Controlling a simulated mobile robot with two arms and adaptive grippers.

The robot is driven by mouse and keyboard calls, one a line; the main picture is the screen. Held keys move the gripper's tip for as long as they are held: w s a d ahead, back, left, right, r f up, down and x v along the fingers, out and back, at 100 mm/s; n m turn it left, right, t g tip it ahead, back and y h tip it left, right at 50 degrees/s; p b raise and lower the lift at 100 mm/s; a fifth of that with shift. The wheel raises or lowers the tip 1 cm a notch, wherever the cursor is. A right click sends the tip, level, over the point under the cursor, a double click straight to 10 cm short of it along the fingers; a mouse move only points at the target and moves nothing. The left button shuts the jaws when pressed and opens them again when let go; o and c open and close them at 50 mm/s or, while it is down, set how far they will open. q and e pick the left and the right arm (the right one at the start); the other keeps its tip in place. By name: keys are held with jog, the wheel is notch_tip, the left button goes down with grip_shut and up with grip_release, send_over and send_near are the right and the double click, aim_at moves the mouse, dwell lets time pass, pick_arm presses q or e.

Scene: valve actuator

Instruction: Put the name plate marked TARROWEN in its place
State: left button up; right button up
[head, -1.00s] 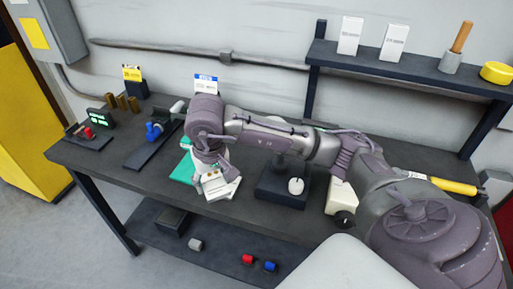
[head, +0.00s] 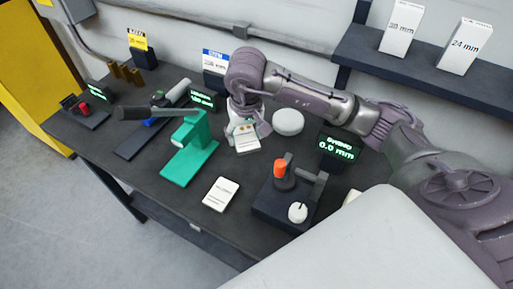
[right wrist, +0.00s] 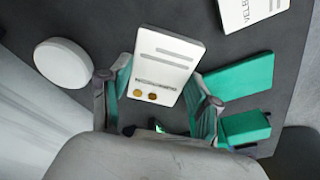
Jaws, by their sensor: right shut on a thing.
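My right gripper (head: 240,128) is shut on a white plate (head: 246,138), held by its two sides over the middle of the table. In the right wrist view the held plate (right wrist: 166,62) sits between the teal-padded fingers (right wrist: 162,90). It has grey bars, two gold dots and a dark line of lettering too small to read. Another white plate (head: 221,194) lies flat on the table, nearer the front edge. It also shows in the right wrist view (right wrist: 252,12), with lettering beginning "VELE". My left gripper is not in view. I cannot make out TARROWEN anywhere.
A teal lever press (head: 190,160) stands left of the gripper. A white disc (head: 288,122) lies right of it. A dark device (head: 268,207) with an orange knob, a "0.0 mm" display (head: 338,149) and a blue-topped card (head: 215,62) stand nearby.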

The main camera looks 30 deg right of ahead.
aim_at(245, 139)
notch_tip(245, 139, down, 4)
jog(key=shift+a+p, duration=0.1)
jog(key=shift+p, duration=0.3)
notch_tip(245, 139, down, 4)
jog(key=shift+s+r+p, duration=0.1)
jog(key=shift+r+p, duration=0.05)
jog(key=shift+p, duration=0.35)
jog(key=shift+f, duration=0.3)
jog(key=o, duration=1.3)
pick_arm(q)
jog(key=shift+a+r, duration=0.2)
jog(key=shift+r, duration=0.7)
pick_arm(e)
jog(key=shift+o, duration=0.2)
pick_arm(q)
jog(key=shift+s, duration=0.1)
